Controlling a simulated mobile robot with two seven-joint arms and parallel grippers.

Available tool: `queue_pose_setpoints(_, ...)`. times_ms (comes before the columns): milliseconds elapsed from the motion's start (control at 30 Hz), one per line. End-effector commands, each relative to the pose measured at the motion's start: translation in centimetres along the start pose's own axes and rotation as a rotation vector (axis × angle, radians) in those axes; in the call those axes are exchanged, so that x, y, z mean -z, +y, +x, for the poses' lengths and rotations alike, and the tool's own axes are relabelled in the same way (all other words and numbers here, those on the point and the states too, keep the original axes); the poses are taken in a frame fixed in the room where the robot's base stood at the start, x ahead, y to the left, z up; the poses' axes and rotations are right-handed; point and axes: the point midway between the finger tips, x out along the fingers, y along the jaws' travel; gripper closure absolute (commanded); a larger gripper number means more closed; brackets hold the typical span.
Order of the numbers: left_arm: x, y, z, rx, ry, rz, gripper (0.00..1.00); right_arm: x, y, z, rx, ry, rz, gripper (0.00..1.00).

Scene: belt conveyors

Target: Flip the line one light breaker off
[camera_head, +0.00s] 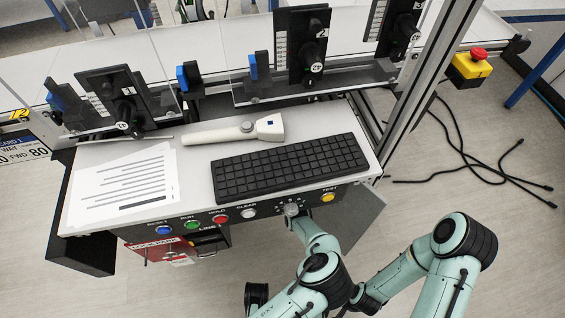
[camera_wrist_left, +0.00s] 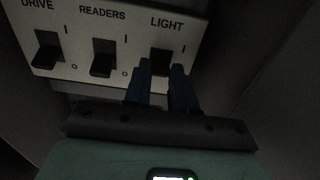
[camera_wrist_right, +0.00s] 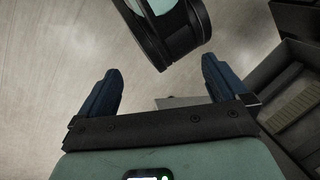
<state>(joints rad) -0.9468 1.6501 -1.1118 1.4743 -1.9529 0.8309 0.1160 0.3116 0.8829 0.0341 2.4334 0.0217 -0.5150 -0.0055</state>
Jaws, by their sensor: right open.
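In the left wrist view, a pale breaker panel (camera_wrist_left: 130,22) has black levers marked DRIVE (camera_wrist_left: 46,58), READERS (camera_wrist_left: 103,66) and LIGHT (camera_wrist_left: 160,68). Each has an I mark above an O mark at its right. My left gripper (camera_wrist_left: 163,75) has its two blue fingers close together at the LIGHT lever, with a narrow gap. They cover its lower end, so I cannot tell its exact position or whether they touch it. In the head view the left gripper is hidden below the console. My right gripper (camera_wrist_right: 160,85) is open and empty, its fingers wide apart.
The console (camera_head: 215,165) carries a keyboard (camera_head: 290,168), a handheld scanner (camera_head: 235,130) and a paper sheet (camera_head: 125,185). A yellow emergency-stop box (camera_head: 470,70) and loose black cables are at right. Open floor lies at the right.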

Motion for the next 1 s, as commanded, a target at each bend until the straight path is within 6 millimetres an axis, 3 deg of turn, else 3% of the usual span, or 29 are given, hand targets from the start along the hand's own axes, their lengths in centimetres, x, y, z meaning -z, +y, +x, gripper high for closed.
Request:
queue_pose_setpoints(200,0.6,0.0,0.0,0.000,-0.035,0.001,1.00,0.6,0.2,0.7,-0.001,0.017,0.001,0.00)
queue_pose_setpoints(433,2.3,0.0,0.2,0.001,-0.245,0.003,1.00,5.1,1.7,4.1,-0.013,0.139,0.014,0.00)
queue_pose_setpoints(633,2.4,0.0,0.2,0.001,-0.357,0.001,1.00,4.3,3.6,6.1,-0.044,0.107,0.035,0.00)
queue_pose_setpoints(967,2.2,0.1,0.2,0.000,-0.369,0.001,1.00,4.2,3.8,6.0,-0.047,0.100,0.038,0.00)
queue_pose_setpoints(1000,2.2,0.1,0.2,0.000,-0.369,0.001,0.68,4.2,3.8,6.0,-0.047,0.100,0.038,0.00)
